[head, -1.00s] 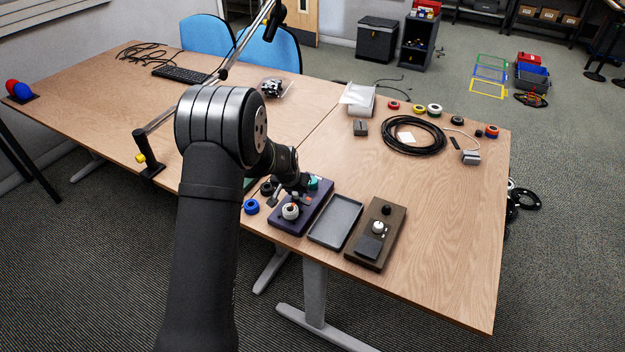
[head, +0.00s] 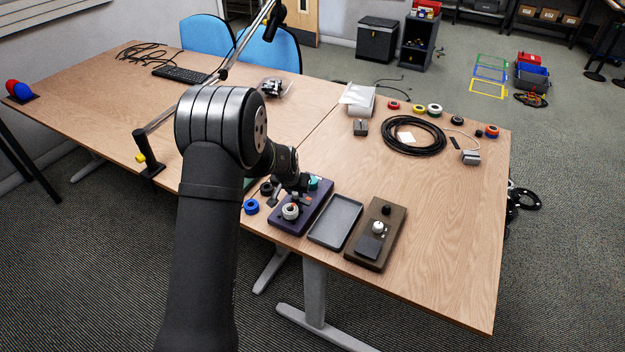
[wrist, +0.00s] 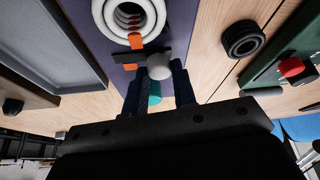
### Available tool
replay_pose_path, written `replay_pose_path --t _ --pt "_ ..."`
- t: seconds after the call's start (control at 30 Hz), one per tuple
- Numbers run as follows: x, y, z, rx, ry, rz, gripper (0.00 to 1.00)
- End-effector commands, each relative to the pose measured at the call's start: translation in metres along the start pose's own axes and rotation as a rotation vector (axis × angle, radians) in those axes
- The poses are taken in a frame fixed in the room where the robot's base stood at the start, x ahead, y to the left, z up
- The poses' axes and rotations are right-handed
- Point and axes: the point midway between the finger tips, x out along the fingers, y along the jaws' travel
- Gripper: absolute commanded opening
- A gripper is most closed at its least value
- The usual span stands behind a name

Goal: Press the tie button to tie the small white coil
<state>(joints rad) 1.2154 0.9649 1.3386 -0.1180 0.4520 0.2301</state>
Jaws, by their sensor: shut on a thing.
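The small white coil (head: 290,211) sits on the front part of a purple fixture (head: 313,215). In the wrist view the white coil (wrist: 130,14) is at the top, with orange pieces (wrist: 135,41) beside it. A grey rounded knob (wrist: 159,66) with a dark bar lies behind the coil, right at my fingertips. My gripper (wrist: 157,78) is shut on this knob, one finger on each side. A teal part (wrist: 154,93) shows beyond, between the fingers; it also shows in the head view (head: 314,183). My gripper (head: 294,192) partly hides the fixture there.
A grey tray (head: 336,221) and a brown fixture (head: 377,235) with a white knob stand right of the purple one. A blue ring (head: 251,207) and a black coil (wrist: 243,39) lie on its other side. A black cable loop (head: 414,135) lies further back.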

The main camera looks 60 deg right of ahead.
Motion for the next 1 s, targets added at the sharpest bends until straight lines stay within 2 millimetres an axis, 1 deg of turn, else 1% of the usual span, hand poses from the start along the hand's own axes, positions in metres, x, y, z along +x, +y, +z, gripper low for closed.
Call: replay_pose_path --t 0.03,0.4,0.43,0.53,0.57,0.6,0.63,0.67,0.7,0.73,0.77,0.83,0.9,0.93,0.97,1.0 --pt "-0.001 -0.008 0.000 -0.004 0.003 -0.007 0.00" --pt "-0.001 -0.008 0.000 -0.004 0.004 -0.007 0.00" --pt "-0.001 -0.008 -0.001 -0.004 0.004 -0.007 0.21" --pt "-0.002 -0.010 -0.001 0.000 0.005 -0.010 0.02" --pt "-0.003 -0.012 -0.002 0.004 0.007 -0.013 0.00" --pt "-0.004 -0.016 -0.003 0.012 0.010 -0.019 0.01" --pt "-0.006 -0.020 -0.005 0.019 0.013 -0.025 0.06" --pt "-0.009 -0.025 -0.007 0.030 0.016 -0.032 0.13" --pt "-0.012 -0.029 -0.009 0.047 0.021 -0.043 0.25" --pt "-0.013 -0.026 -0.011 0.055 0.024 -0.050 0.32" --pt "-0.015 -0.025 -0.013 0.065 0.027 -0.059 0.33" --pt "-0.019 -0.024 -0.019 0.087 0.039 -0.084 0.31" --pt "-0.024 -0.023 -0.026 0.113 0.054 -0.111 0.32" --pt "-0.027 -0.022 -0.029 0.124 0.060 -0.122 0.17" --pt "-0.029 -0.021 -0.032 0.137 0.066 -0.134 0.00" --pt "-0.031 -0.019 -0.035 0.155 0.072 -0.150 0.00"
